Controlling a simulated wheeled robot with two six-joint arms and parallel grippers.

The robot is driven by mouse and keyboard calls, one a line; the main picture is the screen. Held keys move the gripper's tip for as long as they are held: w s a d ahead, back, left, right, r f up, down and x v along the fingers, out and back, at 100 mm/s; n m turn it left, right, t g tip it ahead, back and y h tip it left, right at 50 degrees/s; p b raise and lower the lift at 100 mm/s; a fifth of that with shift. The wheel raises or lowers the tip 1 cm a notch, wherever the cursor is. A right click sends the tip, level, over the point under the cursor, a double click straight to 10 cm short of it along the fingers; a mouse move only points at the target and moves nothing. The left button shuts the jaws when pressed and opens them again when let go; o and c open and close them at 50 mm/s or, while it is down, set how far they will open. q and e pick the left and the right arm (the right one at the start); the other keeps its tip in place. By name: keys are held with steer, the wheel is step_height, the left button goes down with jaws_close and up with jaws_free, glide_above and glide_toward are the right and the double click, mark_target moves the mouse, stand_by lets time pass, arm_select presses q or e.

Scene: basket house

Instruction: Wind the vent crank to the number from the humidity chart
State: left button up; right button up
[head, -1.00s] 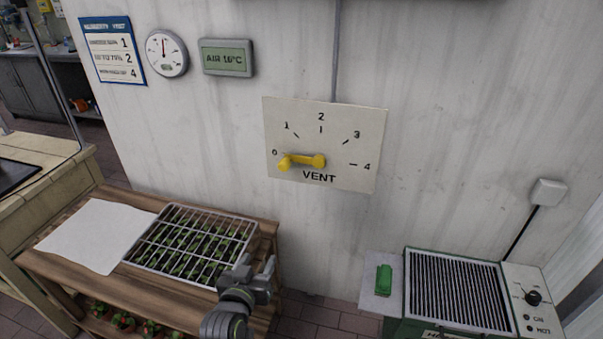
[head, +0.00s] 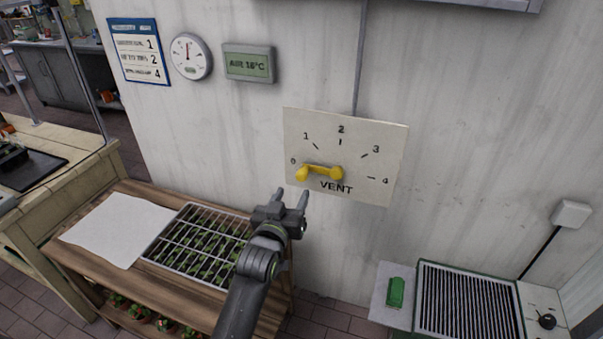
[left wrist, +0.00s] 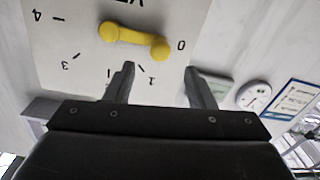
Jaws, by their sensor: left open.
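The yellow vent crank (head: 320,172) is on a white dial panel (head: 390,150) marked 0 to 4 and VENT. Its knob end points left, close to the 0. The crank also shows in the left wrist view (left wrist: 133,40), upside down. The humidity chart (head: 139,52) hangs at the upper left, with rows ending in 1, 2 and 4; its row text is hard to read. A round gauge (head: 191,56) hangs beside it, its needle pointing about straight up. My left gripper (head: 291,196) is open and empty, below the crank and apart from it. My right gripper is out of view.
A display (head: 249,64) reads AIR 18°C or similar. A wooden bench (head: 120,283) below holds a white sheet (head: 118,229) and a gridded seedling tray (head: 160,256). A green heater (head: 465,300) stands at the lower right. The wall around the panel is clear.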

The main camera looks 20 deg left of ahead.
mark_target(300, 179)
arm_select(q)
steer(key=w, duration=0.8)
steer(key=shift+w, duration=0.3)
jaws_close()
